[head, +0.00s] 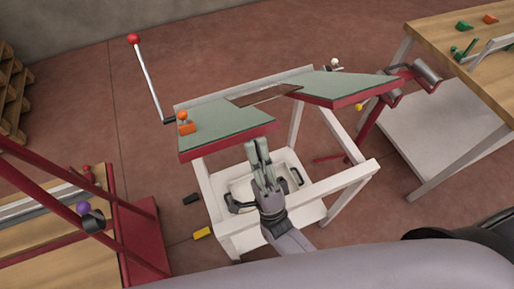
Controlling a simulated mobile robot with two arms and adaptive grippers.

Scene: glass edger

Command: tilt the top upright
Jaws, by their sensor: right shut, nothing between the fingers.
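The top is a green surface with red edges on a white frame, in two parts with a gap between them. The left part (222,137) and the right part (345,86) look about flat, not upright. My right gripper (258,148) is shut and empty. Its fingers point up the picture, by the front right corner of the left part and over the open frame. I cannot tell whether it touches that edge. A long lever (149,82) with a red knob rises at the back left of the frame. My left gripper is not in view.
A white tray (238,187) with black handles sits low in the frame. An orange-knobbed clamp (185,123) is on the left part. A wooden bench (450,35) stands right, a red-framed bench (140,235) left. Black and yellow blocks (202,233) lie on the floor.

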